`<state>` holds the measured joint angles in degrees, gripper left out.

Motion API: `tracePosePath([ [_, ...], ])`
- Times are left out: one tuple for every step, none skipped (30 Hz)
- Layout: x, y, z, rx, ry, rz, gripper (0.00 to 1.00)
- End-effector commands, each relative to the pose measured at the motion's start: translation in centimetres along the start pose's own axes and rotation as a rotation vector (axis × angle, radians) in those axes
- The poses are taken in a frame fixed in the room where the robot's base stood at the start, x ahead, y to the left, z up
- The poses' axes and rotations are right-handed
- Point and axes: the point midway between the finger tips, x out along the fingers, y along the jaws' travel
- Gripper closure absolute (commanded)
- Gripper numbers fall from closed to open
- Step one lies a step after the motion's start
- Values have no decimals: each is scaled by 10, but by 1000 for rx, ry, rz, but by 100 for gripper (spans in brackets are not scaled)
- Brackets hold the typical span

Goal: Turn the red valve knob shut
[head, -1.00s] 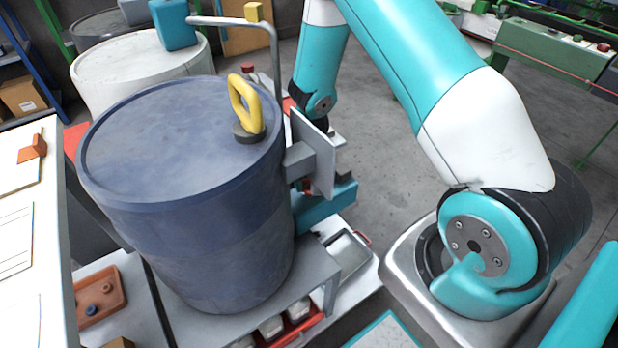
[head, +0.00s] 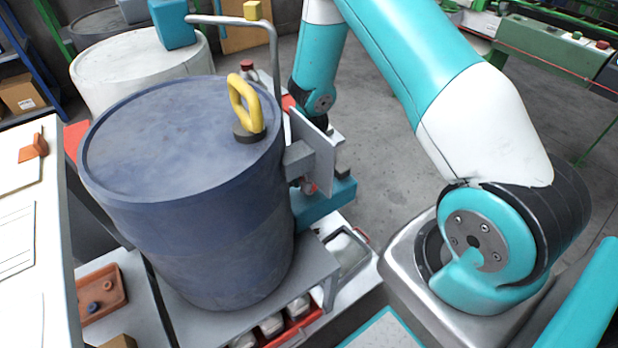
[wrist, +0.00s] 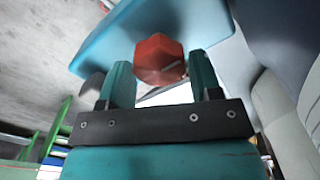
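The red faceted knob (wrist: 160,60) shows in the wrist view, with a pale line on its face. It stands in front of a light blue panel (wrist: 215,22). My gripper (wrist: 160,68) has its two teal fingers apart, one on each side of the knob. The knob lies between the fingertips and seems to have a thin gap on either side; I cannot tell whether a finger touches it. In the head view, the drum and a grey plate hide most of my gripper and the knob.
A large blue drum (head: 180,135) with a yellow handle (head: 246,105) stands left of my arm. A grey plate (head: 313,155) juts from its right side. A bent grey pipe (head: 235,22) rises behind it. A tray (head: 345,250) lies low. Open floor (head: 400,150) is right of the plate.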

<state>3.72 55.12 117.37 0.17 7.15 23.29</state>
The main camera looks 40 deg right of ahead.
Motion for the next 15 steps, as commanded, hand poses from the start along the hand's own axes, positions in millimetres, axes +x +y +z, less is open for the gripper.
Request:
tracePosePath([
  [0,0,0,0,0,0,30],
  [0,0,0,-1,-1,0,25],
  [0,0,1,-1,-2,0,25],
  [0,0,1,-1,-2,0,25],
  [0,0,1,-2,-3,0,25],
  [0,0,1,-2,-4,0,25],
  [0,0,1,-2,-4,0,25],
  [0,0,2,-2,-4,0,25],
  [0,0,2,-3,-5,0,25],
  [1,0,2,-6,-5,0,25],
  [1,0,2,-12,-5,0,25],
  [1,0,2,-23,-5,0,25],
  [1,0,2,-37,-6,0,25],
  [2,0,2,-55,-6,-1,25],
  [2,-1,2,-87,-6,-1,25],
])
